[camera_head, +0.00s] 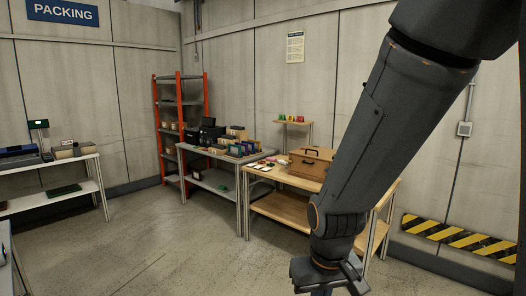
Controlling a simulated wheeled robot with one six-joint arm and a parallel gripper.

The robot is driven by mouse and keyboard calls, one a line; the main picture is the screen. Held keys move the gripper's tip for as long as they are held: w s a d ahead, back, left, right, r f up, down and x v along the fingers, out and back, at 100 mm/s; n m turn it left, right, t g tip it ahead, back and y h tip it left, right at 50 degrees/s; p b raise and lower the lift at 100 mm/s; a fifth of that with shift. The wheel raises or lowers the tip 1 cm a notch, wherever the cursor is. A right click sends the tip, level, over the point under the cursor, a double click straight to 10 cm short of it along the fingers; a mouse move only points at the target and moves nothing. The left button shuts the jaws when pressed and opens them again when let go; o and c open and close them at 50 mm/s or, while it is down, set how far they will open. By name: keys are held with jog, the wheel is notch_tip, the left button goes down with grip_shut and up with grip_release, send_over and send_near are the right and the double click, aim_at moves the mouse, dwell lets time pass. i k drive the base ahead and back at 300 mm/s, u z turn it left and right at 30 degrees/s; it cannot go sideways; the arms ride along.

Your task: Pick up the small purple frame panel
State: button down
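A row of small coloured panels (241,148) stands on the grey table (212,154) in the middle distance. A purple or blue-violet one seems to be among them, but they are too small to tell it apart surely. My gripper (328,284) hangs at the bottom of the view, right of centre and well apart from that table. Its lower end is cut off by the picture edge, so its opening and any held thing are not clear.
A wooden table (281,211) with a brown case (311,163) and small flat items stands beside the grey table. An orange-and-grey rack (181,107) stands behind. A white bench (52,187) is at the left. The floor (140,240) between is clear.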

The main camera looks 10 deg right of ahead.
aim_at(244, 147)
jog(key=u, duration=0.35)
jog(key=i, duration=4.45)
jog(key=z, duration=0.65)
jog(key=i, duration=1.55)
jog(key=z, duration=0.25)
